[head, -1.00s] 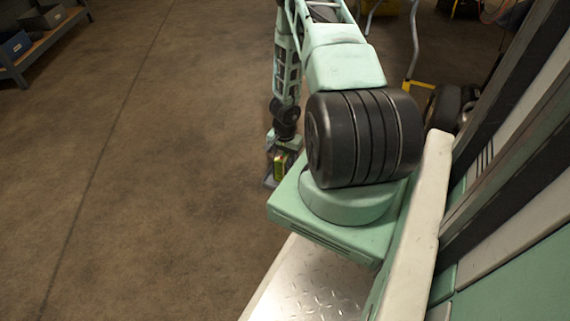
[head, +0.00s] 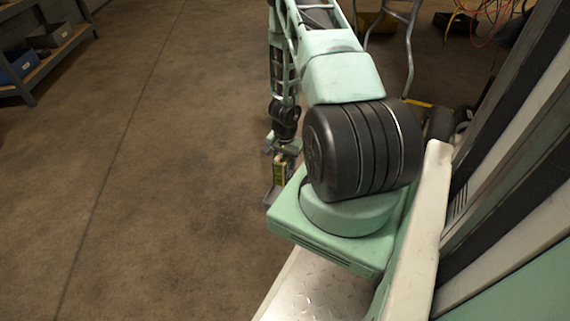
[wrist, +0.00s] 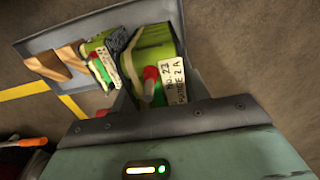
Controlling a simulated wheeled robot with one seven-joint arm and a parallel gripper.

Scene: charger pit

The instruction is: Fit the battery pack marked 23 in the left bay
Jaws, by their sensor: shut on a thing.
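The green battery pack (wrist: 152,47) has a white label reading "No. 23 CHARGE 2 A" and a red-tipped part on its face. My gripper (wrist: 160,88) is shut on this pack, with a grey finger on either side of it in the wrist view. In the head view the pack (head: 280,168) is a small green shape at the end of my hanging arm, at my gripper (head: 281,158), partly beside my arm's base. The left bay is not in view.
A grey tray (wrist: 50,42) behind the held pack carries a second green pack (wrist: 101,62) and wooden blocks (wrist: 60,62). A shelf (head: 62,66) with bins stands far left. Metal legs (head: 409,50) and cables (head: 490,15) are at the back. Open floor (head: 150,190) spreads left.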

